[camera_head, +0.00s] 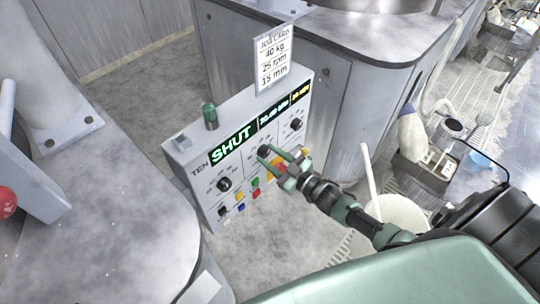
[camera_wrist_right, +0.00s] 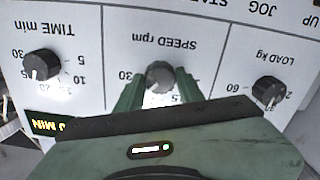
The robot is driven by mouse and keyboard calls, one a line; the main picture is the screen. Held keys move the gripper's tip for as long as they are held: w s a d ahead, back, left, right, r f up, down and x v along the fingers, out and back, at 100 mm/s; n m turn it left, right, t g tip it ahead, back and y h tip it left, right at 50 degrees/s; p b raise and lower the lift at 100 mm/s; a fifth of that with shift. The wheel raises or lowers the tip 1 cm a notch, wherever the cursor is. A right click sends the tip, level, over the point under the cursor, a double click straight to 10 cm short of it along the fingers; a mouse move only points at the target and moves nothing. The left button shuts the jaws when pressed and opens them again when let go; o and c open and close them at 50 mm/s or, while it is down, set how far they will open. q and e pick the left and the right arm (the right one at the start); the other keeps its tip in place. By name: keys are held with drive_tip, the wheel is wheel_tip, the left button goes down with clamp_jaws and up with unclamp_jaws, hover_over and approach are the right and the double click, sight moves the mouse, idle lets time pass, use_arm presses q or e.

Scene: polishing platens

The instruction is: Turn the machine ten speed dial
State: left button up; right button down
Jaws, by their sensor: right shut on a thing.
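The machine ten control box (camera_head: 185,148) is a pale grey panel marked TEN, with a green SHUT display (camera_head: 233,145). Its speed dial (camera_wrist_right: 160,75), a dark round knob under the upside-down label SPEED rpm, is the middle one of three in the right wrist view. My right gripper (camera_head: 268,153) reaches the panel from the lower right. Its green fingers stand on both sides of the speed dial and are shut on it. The fingers and palm hide part of the dial's scale. My left gripper is not in view.
The load dial (camera_head: 224,184) and time dial (camera_head: 296,124) flank the speed dial. Coloured buttons (camera_head: 255,188) sit below. A card (camera_head: 273,62) above the box reads 40 kg, 25 rpm. A green lamp (camera_head: 209,115) tops the box. A pale bucket (camera_head: 402,211) stands behind my arm.

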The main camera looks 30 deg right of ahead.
drive_tip(key=shift+f, duration=0.1)
idle(0.3)
drive_tip(key=c, duration=0.9)
unclamp_jaws()
drive_tip(key=v, duration=0.7)
drive_tip(key=shift+s+d+b, duration=0.15)
drive_tip(key=shift+s+b, duration=0.25)
